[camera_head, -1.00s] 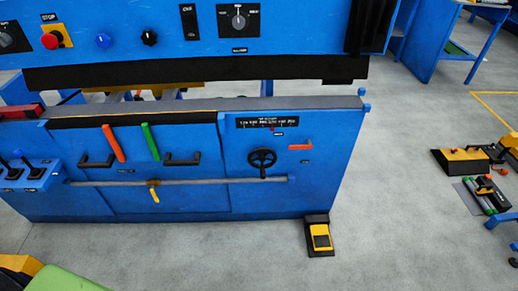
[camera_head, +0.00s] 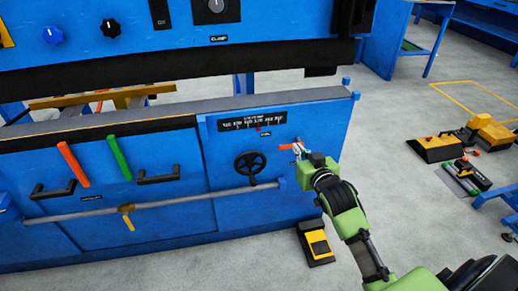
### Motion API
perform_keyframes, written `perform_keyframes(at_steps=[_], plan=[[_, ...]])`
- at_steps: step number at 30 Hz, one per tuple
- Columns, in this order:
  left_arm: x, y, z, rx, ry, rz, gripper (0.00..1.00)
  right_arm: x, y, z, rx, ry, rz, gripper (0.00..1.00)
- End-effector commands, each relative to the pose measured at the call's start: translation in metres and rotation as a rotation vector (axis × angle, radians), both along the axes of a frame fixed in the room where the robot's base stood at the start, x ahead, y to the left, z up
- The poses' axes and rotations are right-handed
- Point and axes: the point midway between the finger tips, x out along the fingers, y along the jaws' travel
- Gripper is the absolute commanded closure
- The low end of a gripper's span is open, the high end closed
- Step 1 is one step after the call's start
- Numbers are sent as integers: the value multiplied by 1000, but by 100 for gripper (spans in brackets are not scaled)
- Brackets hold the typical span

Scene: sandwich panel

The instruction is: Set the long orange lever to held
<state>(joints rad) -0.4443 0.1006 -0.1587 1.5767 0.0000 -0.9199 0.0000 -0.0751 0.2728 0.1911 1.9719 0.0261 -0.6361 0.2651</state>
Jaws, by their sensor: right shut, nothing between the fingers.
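The long orange lever (camera_head: 73,164) is on the left of the blue front panel, tilted with its top end to the left. A green lever (camera_head: 119,158) stands to its right at a similar tilt. A short orange handle (camera_head: 286,147) lies roughly level at the panel's right end. My right gripper (camera_head: 299,149) is at the right end of this short handle, far from the long lever; it is shut and empty. I cannot tell whether it touches the short handle. My left gripper is not in view.
A black handwheel (camera_head: 249,163) is just left of my right gripper. A grey rail (camera_head: 160,203) with a yellow lever (camera_head: 128,221) runs below. Black pull handles (camera_head: 158,175) flank the levers.

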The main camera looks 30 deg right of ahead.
Motion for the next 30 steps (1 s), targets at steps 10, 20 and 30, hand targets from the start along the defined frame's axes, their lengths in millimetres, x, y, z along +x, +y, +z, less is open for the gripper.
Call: perform_keyframes(at_steps=[10, 20, 30], plan=[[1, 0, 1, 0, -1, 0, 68, 0, -1, 4, -1, -8, -1, 100], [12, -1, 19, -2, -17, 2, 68, 35, -9, -5, -1, -10, 0, 100], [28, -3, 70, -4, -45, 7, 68, 97, -23, -30, 1, -4, 0, 100]])
